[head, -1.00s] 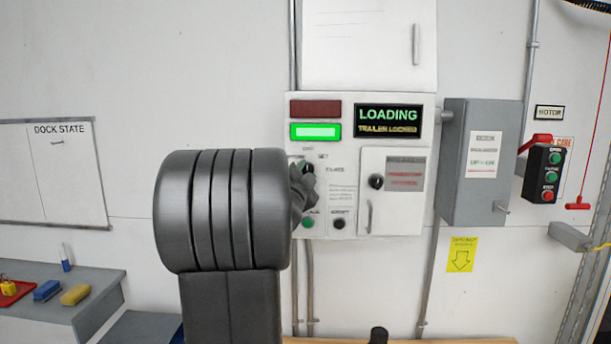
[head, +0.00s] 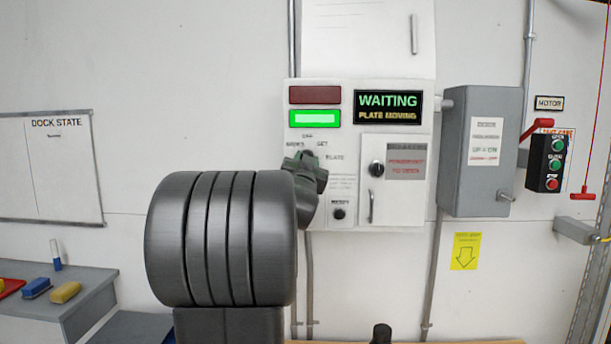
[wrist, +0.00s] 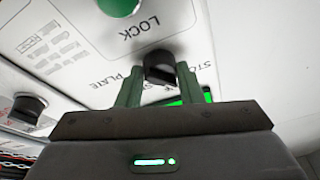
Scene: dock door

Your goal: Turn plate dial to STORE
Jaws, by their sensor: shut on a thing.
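The plate dial (wrist: 159,66), a black knob on the white panel, sits between the two fingers of my gripper (wrist: 159,80) in the wrist view. My gripper is shut on the dial. Printed beside it are PLATE and a partly covered word starting STO. In the head view my gripper (head: 306,165) reaches the panel's lower left and covers most of the dial. The exact pointer direction is hard to read. The display (head: 388,107) reads WAITING, PLATE MOVING.
A green LOCK button (wrist: 118,5) is close to the dial. A black reset knob (head: 339,213) and a small door with a knob (head: 377,169) are to the right. A grey box (head: 482,150) and a button station (head: 546,168) stand further right.

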